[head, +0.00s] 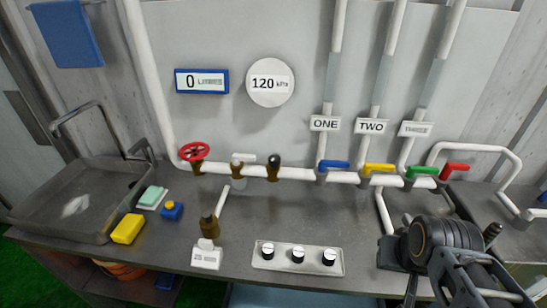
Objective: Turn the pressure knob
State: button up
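Three black knobs with white tops sit in a row on a pale panel (256,264) at the front of the counter: a left knob (267,252), a middle knob (298,255) and a right knob (329,257). No readable label tells which is the pressure knob. A round gauge (262,93) on the wall reads 120 kPa. My gripper (397,262) is at the lower right, at the end of my dark arm, to the right of the panel and apart from it. Its fingers are too unclear to tell open from shut.
A white pipe with red (195,151), blue (334,164), yellow (379,168), green and red-handled valves runs along the wall. A sink (75,190) and yellow sponge (128,228) are farther left.

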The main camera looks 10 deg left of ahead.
aim_at(275, 160)
jog(key=u, duration=0.35)
jog(key=k, duration=1.05)
jog(key=u, duration=1.45)
jog(key=i, duration=0.9)
jog(key=z, duration=0.8)
jog(key=i, duration=0.7)
jog(key=z, duration=0.8)
